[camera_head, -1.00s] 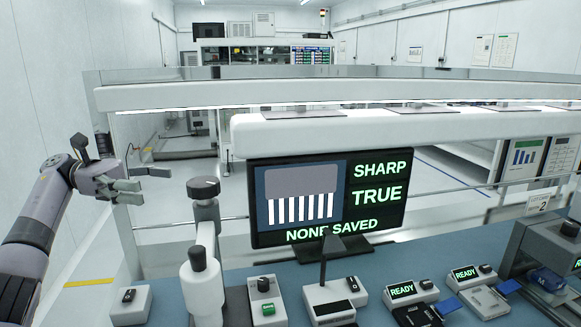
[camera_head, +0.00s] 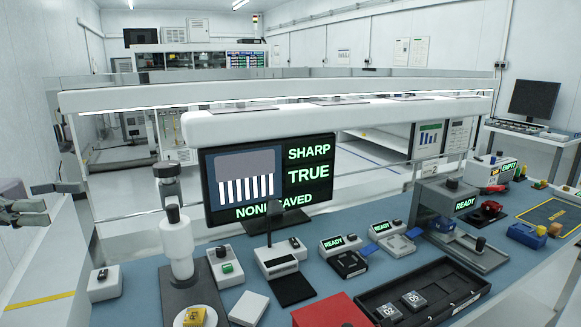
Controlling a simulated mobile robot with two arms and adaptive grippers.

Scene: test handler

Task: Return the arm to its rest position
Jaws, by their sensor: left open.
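My left gripper (camera_head: 62,190) is at the far left edge of the head view. Its grey fingers are apart and empty, and it hangs beside the blue-topped bench, clear of everything on it. Most of the left arm lies outside the picture. My right gripper does not show.
A monitor (camera_head: 270,180) reading SHARP, TRUE stands at the back of the bench (camera_head: 130,306). A white microscope-like stand (camera_head: 175,243) is in front of it. A black tray (camera_head: 450,275) holds small parts, beside a red box (camera_head: 330,312). Small READY devices (camera_head: 341,243) stand behind.

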